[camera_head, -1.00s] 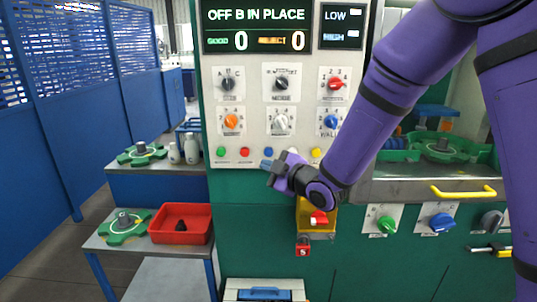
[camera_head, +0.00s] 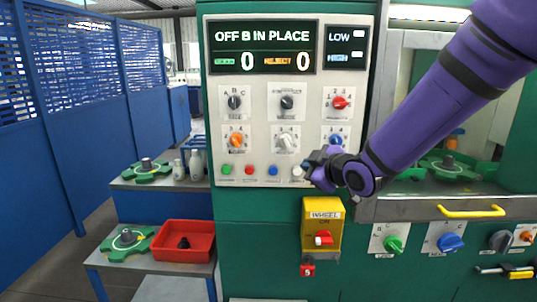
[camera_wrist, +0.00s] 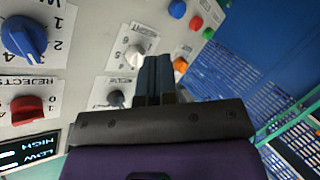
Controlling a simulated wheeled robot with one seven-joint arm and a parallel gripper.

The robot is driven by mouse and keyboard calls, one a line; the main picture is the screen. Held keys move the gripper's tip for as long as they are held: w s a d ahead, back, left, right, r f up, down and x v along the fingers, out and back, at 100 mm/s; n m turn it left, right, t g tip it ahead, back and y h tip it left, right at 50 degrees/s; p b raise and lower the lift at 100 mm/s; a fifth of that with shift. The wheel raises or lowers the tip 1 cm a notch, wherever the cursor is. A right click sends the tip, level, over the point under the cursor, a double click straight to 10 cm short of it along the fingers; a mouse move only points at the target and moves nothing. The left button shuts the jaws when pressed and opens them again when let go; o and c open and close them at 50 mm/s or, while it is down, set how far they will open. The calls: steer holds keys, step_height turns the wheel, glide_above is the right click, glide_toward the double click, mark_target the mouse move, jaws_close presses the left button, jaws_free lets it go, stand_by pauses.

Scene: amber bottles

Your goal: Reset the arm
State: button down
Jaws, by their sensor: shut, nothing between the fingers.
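My purple arm comes in from the upper right in the head view. My gripper (camera_head: 314,168) is in front of the lower right part of the control panel (camera_head: 262,133), near the row of push buttons. It hides part of that row. In the wrist view my gripper (camera_wrist: 157,62) shows its two dark fingers side by side and shut, with nothing between them. Knobs and labels of the panel (camera_wrist: 90,50) lie beyond the fingers there. I cannot tell whether the fingertips touch the panel.
A yellow box with a red switch (camera_head: 323,240) is below my gripper. A yellow handle (camera_head: 470,211) sticks out at the right. A red tray (camera_head: 183,243) and green parts (camera_head: 127,242) stand on tables at the left. Open floor lies between the tables and the blue partition.

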steer(key=s+d+r+m+g+h, duration=0.25)
steer(key=s+d+r+m, duration=0.2)
steer(key=s+d, duration=0.5)
steer(key=s+d+r+m+g+h, duration=0.2)
steer(key=s+d+r+m+h, duration=0.15)
steer(key=s+d+m, duration=0.45)
steer(key=s+d+f+m+g+h, duration=0.1)
steer(key=s+d+g, duration=0.1)
steer(key=s, duration=1.1)
steer(key=shift+s+d+m+g, duration=0.3)
steer(key=shift+s+m+g, duration=0.05)
steer(key=shift+s, duration=0.05)
